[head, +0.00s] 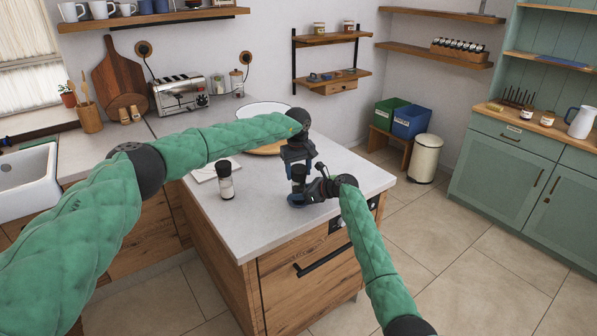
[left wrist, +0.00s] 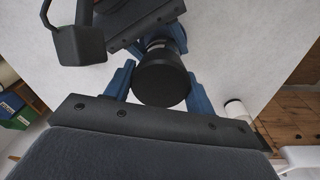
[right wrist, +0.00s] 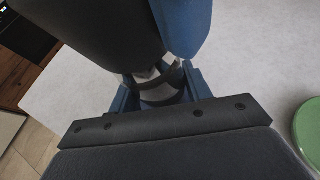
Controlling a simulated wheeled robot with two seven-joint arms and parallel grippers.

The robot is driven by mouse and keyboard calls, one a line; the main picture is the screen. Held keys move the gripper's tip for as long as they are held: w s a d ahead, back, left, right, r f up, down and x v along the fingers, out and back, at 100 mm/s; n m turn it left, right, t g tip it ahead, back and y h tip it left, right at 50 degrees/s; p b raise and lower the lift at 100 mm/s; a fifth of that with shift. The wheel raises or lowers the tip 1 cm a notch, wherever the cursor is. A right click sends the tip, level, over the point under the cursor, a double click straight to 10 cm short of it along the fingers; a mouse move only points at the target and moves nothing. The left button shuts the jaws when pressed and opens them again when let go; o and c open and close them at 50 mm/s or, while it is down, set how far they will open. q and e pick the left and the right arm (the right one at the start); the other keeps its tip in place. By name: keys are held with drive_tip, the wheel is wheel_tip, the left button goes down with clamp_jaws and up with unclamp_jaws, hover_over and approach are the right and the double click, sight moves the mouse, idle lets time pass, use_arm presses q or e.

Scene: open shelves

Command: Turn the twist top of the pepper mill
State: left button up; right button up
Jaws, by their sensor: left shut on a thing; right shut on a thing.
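The pepper mill (head: 298,174) stands on the pale countertop near its front right corner, mostly hidden by my grippers. Its round black twist top (left wrist: 160,80) shows in the left wrist view. My left gripper (head: 298,164) comes from above and is shut on the twist top, one blue finger on each side. My right gripper (head: 303,192) reaches in low from the right and is shut on the mill's body. In the right wrist view, the pale and dark body (right wrist: 160,90) shows between its blue fingers. The mill's base is hidden.
A second shaker (head: 226,182) with a black top stands left of my grippers on the counter (head: 255,215). A large round plate or tray (head: 264,108) lies behind my left forearm. A toaster (head: 180,94) stands farther back. Bare counter lies at the front left.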

sight(297, 169)
use_arm(q)
drive_tip(key=shift+a, duration=0.15)
drive_tip(key=o, duration=0.7)
drive_tip(key=shift+o, duration=0.2)
wheel_tip(297, 169, up, 12)
drive_tip(key=shift+s, duration=0.4)
drive_tip(key=shift+o, duration=0.3)
drive_tip(key=shift+f, duration=0.1)
